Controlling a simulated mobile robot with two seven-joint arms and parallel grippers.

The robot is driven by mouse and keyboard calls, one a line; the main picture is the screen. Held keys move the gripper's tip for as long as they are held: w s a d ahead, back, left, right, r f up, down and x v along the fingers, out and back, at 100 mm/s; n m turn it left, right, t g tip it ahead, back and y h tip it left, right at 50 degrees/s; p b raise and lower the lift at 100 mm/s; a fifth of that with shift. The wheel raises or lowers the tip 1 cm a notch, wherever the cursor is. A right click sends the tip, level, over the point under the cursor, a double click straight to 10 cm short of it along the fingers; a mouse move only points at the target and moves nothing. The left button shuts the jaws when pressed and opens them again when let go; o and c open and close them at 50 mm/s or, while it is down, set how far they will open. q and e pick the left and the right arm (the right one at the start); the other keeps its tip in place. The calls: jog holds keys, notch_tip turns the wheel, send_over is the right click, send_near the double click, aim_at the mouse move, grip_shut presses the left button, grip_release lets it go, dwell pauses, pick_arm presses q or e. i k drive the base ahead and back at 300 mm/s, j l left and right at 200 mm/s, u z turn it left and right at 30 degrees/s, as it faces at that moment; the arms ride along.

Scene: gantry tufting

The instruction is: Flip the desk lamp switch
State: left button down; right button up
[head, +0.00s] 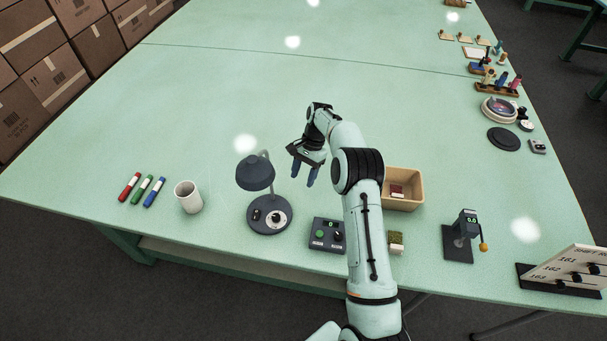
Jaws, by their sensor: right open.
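The dark grey desk lamp (256,173) stands near the front edge of the green table, left of my arm. Its round base (270,228) carries a small black switch (256,214) on the left and a silver-ringed knob (279,218) on the right. I cannot tell which way the switch is set. My right gripper (303,178) is open and empty, with its blue fingertips pointing down. It is above the table, to the right of the lamp head and apart from it. My left gripper is not in view.
A control box (328,234) with a green button stands right of the lamp. A white cup (188,197) and several markers (142,190) are to its left. A wooden bin (414,190) is partly behind my right arm. The table's middle is clear.

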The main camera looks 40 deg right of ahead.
aim_at(256, 212)
jog(key=k+j, duration=0.75)
jog(key=j, duration=0.25)
